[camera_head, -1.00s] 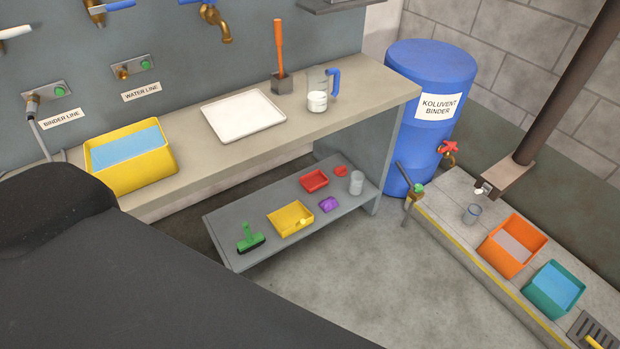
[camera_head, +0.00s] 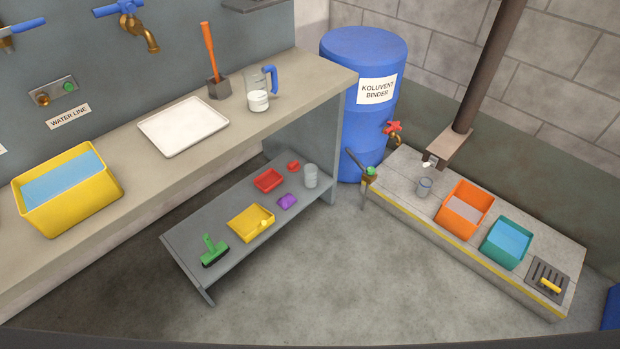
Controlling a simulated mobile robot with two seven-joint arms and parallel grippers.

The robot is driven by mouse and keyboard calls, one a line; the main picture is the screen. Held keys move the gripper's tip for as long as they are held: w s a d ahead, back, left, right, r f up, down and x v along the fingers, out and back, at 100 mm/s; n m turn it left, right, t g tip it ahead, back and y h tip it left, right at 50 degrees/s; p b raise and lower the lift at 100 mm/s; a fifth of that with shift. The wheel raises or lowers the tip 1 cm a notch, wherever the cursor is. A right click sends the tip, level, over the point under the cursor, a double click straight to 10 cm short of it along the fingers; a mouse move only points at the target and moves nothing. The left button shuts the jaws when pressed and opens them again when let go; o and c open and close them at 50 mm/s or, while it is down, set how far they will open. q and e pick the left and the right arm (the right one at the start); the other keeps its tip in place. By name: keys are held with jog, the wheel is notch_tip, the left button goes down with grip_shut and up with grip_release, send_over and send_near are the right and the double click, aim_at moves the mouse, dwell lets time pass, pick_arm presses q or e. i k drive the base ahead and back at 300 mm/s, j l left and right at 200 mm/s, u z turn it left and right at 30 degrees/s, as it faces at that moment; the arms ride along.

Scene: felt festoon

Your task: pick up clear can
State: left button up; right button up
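A pale, see-through can (camera_head: 311,176) stands upright at the far right end of the low grey shelf (camera_head: 190,245). Neither of my grippers shows in the head view.
The low shelf also holds a red tray (camera_head: 268,180), yellow tray (camera_head: 250,223), purple item (camera_head: 287,201) and green brush (camera_head: 213,251). Orange (camera_head: 464,210) and teal bins (camera_head: 506,243) stand on the ledge. A blue barrel (camera_head: 352,130) stands behind. Grey floor (camera_head: 340,270) is open.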

aim_at(310, 170)
jog(key=i+l+u, duration=0.15)
jog(key=i+l, duration=0.55)
jog(key=i, duration=0.15)
jog(key=i+l+u, duration=0.2)
jog(key=i+l, duration=0.55)
jog(key=i+l+u, duration=0.15)
jog(key=i+l, duration=0.65)
jog(key=l, duration=0.15)
